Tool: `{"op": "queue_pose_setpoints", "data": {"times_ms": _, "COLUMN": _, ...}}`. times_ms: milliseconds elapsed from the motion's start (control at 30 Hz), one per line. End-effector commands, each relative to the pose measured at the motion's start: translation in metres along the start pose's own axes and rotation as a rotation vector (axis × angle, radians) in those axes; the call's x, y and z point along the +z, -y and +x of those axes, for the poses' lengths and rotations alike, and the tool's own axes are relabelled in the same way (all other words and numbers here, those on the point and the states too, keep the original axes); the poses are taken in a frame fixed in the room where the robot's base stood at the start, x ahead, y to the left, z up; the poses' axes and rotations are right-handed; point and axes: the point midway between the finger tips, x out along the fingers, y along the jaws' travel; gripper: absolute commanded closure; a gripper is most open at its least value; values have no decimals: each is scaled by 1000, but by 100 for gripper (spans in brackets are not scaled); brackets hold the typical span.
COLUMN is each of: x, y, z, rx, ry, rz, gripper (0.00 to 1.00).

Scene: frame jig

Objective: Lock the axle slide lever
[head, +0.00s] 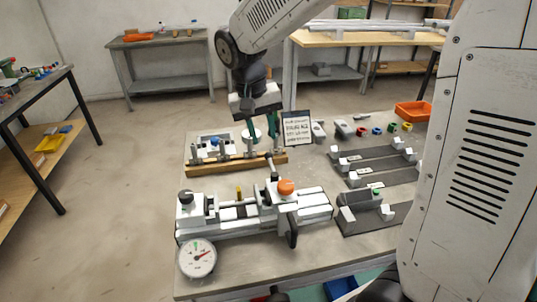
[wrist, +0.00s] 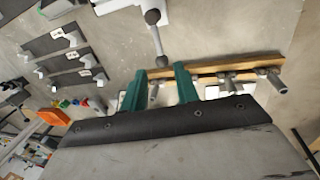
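The white frame jig (head: 225,222) lies on the near part of the table, with a round dial gauge (head: 197,258) at its front left corner. A grey lever (head: 272,168) with rounded ends rises from the jig's back side, beside an orange knob (head: 286,187). I take it for the axle slide lever; no label confirms this. It also shows in the wrist view (wrist: 157,40). My gripper (head: 258,136) is above the table behind the jig. Its green fingers (wrist: 160,70) are apart, with the lever's end just ahead in the picture; contact is not visible.
A wooden rack (head: 235,166) holding several grey tools stands behind the jig, under my gripper. A sign (head: 296,128) stands behind it. Slotted fixtures (head: 372,175), small coloured parts and an orange bin (head: 413,111) are at the right.

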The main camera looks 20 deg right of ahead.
Motion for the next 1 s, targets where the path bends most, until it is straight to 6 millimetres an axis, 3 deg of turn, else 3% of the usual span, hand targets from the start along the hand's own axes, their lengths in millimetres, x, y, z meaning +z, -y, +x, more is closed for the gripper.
{"op": "queue_pose_setpoints", "data": {"times_ms": 400, "x": 0, "y": 0, "z": 61, "rx": 2, "ry": 2, "rz": 0, "gripper": 69}}
{"op": "queue_pose_setpoints", "data": {"times_ms": 600, "x": 0, "y": 0, "z": 74, "rx": 0, "ry": 1, "rz": 0, "gripper": 69}}
{"op": "queue_pose_setpoints", "data": {"times_ms": 833, "x": 0, "y": 0, "z": 74, "rx": 0, "ry": 0, "rz": 0, "gripper": 69}}
{"op": "queue_pose_setpoints", "data": {"times_ms": 933, "x": 0, "y": 0, "z": 74, "rx": 0, "ry": 0, "rz": 0, "gripper": 94}}
{"op": "queue_pose_setpoints", "data": {"times_ms": 1000, "x": 0, "y": 0, "z": 74, "rx": 0, "ry": 0, "rz": -1, "gripper": 100}}
